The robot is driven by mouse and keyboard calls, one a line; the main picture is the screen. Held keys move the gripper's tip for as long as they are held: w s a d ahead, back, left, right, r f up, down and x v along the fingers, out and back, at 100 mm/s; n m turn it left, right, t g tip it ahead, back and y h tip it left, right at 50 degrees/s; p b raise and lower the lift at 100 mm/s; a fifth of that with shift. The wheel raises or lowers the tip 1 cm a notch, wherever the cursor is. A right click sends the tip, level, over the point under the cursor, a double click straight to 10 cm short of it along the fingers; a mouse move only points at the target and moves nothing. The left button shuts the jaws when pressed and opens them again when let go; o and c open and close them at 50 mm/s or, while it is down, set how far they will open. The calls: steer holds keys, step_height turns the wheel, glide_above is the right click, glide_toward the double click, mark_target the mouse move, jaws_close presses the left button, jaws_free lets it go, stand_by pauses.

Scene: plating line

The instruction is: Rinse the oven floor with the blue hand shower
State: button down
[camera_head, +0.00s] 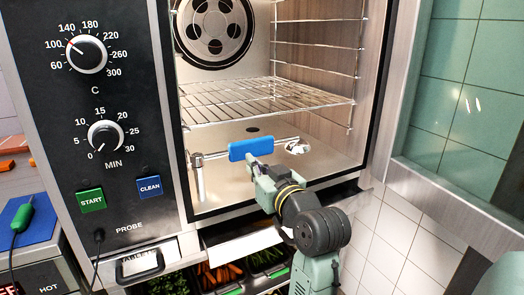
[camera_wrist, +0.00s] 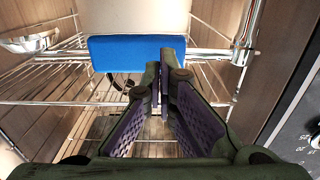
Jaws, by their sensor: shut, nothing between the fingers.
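The blue hand shower (camera_head: 251,149) is inside the open oven, low over its floor. Its blue grip is on a metal bar that runs from an upright metal post (camera_head: 199,181) on the left to a shiny round head (camera_head: 297,146) on the right. The bare metal oven floor (camera_head: 232,186) lies below. My gripper (camera_head: 255,168) reaches in from the front right, with its fingertips close to the blue grip. In the wrist view, my gripper (camera_wrist: 163,72) is shut and empty, its tips overlapping the lower edge of the blue grip (camera_wrist: 120,50). I cannot tell whether they touch.
A wire rack (camera_head: 270,100) spans the oven above the shower. The control panel (camera_head: 110,130) stands at left. Below are bins of vegetables (camera_head: 220,274). A probe with a green handle (camera_head: 24,214) lies at far left. A steel-framed, green-tiled area is at right.

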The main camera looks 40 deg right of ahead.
steer(key=v, duration=0.8)
stand_by(0.4)
steer(key=shift+s, duration=0.1)
stand_by(0.4)
